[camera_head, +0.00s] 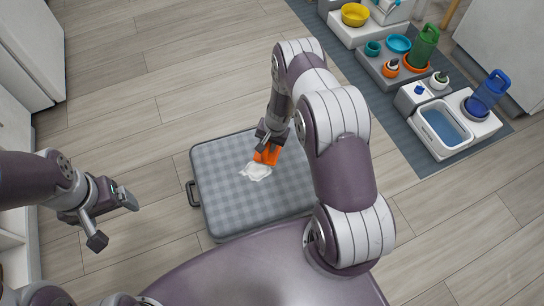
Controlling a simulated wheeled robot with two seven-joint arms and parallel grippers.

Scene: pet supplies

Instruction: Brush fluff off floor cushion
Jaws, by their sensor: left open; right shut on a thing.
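A grey checked floor cushion (222,193) with a dark side handle lies on the wood floor in front of me. A white clump of fluff (256,171) sits near the middle of its upper half. My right gripper (268,148) is shut on an orange brush (267,155), held down at the cushion beside the fluff's upper right edge. I cannot tell whether the brush touches the fluff. My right arm hides the cushion's right part. My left gripper (116,220) is open and empty, over the floor left of the cushion.
A grey mat (385,122) at the upper right bears pet bowls, bottles and a water basin (442,127) on low stands. White cabinets stand at the left edge and upper right. Bare floor (150,110) lies left of and beyond the cushion.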

